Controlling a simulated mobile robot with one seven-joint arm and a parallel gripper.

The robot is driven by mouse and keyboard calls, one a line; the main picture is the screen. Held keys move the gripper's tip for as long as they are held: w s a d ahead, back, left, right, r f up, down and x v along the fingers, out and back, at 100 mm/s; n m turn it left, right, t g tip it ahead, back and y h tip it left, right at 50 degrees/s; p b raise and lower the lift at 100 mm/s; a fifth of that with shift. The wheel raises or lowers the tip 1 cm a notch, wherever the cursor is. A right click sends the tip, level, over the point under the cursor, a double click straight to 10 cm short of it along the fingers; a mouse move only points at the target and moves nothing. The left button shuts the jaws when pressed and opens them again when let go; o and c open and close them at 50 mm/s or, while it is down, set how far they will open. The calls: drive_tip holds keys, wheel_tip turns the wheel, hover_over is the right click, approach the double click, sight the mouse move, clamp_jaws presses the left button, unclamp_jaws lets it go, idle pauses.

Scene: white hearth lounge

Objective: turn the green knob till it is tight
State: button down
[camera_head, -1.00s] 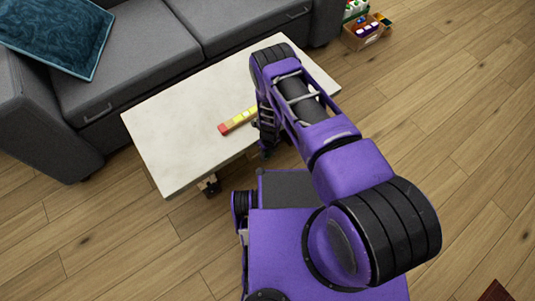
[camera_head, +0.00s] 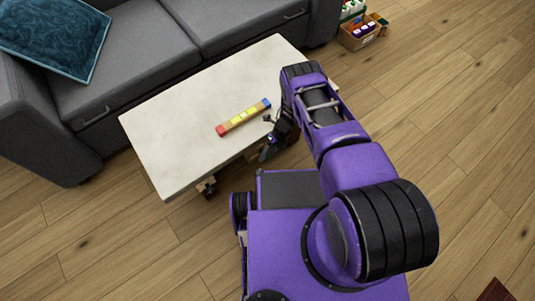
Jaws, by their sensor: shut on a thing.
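My gripper (camera_head: 268,151) is at the near long edge of the pale table, right of its middle, pointing down and to the left. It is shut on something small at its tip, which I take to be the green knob. The knob itself is hidden or too small to make out. The white table (camera_head: 175,135) stands in front of the sofa. A bar with a red end, yellow middle and blue end (camera_head: 243,118) lies on its top, left of my gripper and apart from it.
A dark fitting (camera_head: 207,187) shows under the table's near left corner. The grey sofa (camera_head: 150,50) with a teal cushion (camera_head: 55,35) stands close behind the table. A box of small items (camera_head: 360,32) is on the floor at the upper right.

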drive_tip(key=shift+c, duration=1.4)
unclamp_jaws()
drive_tip(key=p+v, duration=0.2)
drive_tip(key=v, duration=1.5)
drive_tip(key=shift+d+r, duration=0.15)
drive_tip(key=shift+w+p, duration=0.15)
drive_tip(key=shift+p, duration=0.15)
